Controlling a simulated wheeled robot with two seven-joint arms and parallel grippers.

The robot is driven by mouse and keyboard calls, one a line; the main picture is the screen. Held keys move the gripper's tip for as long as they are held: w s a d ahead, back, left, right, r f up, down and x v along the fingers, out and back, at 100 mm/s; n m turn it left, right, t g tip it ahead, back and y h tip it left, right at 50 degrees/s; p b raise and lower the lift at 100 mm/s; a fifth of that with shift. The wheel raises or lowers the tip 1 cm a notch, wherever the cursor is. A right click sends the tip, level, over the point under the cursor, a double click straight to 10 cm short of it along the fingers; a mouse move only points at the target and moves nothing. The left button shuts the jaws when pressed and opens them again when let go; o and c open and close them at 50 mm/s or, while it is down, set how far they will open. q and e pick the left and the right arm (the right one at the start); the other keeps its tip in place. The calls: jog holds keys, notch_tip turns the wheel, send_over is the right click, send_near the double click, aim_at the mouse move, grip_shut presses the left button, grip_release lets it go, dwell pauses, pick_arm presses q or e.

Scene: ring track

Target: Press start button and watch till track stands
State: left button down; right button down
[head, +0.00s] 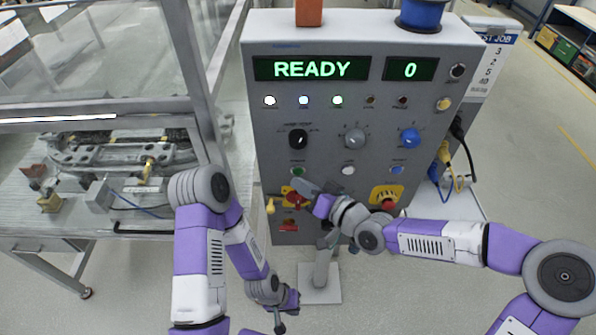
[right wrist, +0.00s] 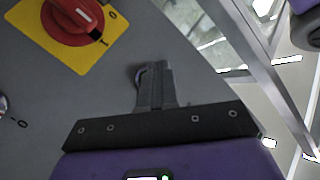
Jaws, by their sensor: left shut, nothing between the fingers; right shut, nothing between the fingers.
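The grey control cabinet (head: 330,110) stands in the middle of the head view. Its displays read READY (head: 311,68) and 0 (head: 410,69). A row of push buttons has a green one (head: 298,171), a white one (head: 348,170) and a blue one (head: 397,170); their labels are too small to read. My right gripper (head: 298,185) is shut and empty, just below the green button; in the right wrist view its fingertips (right wrist: 153,69) are close to the panel, contact unclear. My left gripper (head: 290,304) is shut, low in front of the cabinet. The track (head: 125,152) lies on the left bench.
A red rotary switch on a yellow plate (right wrist: 72,25) sits beside my right fingers. A red emergency button (head: 388,205) is at lower right on the panel. A metal frame post (head: 193,75) stands between bench and cabinet. Cables (head: 455,165) hang on the cabinet's right side.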

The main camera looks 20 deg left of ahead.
jog(key=shift+w, duration=0.15)
dwell(0.3)
jog(key=shift+w+a, duration=0.1)
jog(key=shift+w, duration=0.2)
